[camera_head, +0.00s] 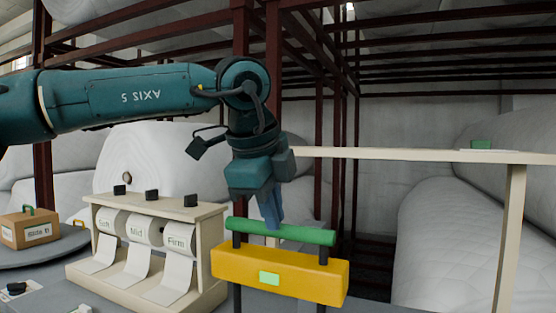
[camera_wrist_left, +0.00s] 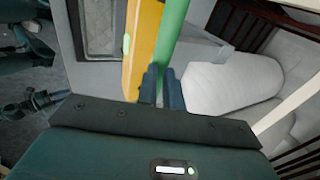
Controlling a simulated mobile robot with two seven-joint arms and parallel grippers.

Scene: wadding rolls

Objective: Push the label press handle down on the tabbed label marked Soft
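The label press is a yellow block (camera_head: 279,276) on dark posts, with a green handle bar (camera_head: 310,236) across its top and a pale green patch on its front. In the left wrist view the green bar (camera_wrist_left: 171,39) runs beside the yellow block (camera_wrist_left: 143,38). My left gripper (camera_head: 272,222) points down with its fingertips at the bar. Its fingers (camera_wrist_left: 161,78) are close together over the bar; I cannot tell whether they clasp it or press on top. No tabbed label can be made out under the press. My right gripper is out of view.
Left of the press, a cream dispenser (camera_head: 212,246) holds rolls marked Soft (camera_head: 107,222), Mid (camera_head: 138,229) and Firm (camera_head: 177,241). A brown box (camera_head: 30,232) stands at far left. A pale beam frame (camera_head: 508,235) stands at right. Large white rolls lie behind.

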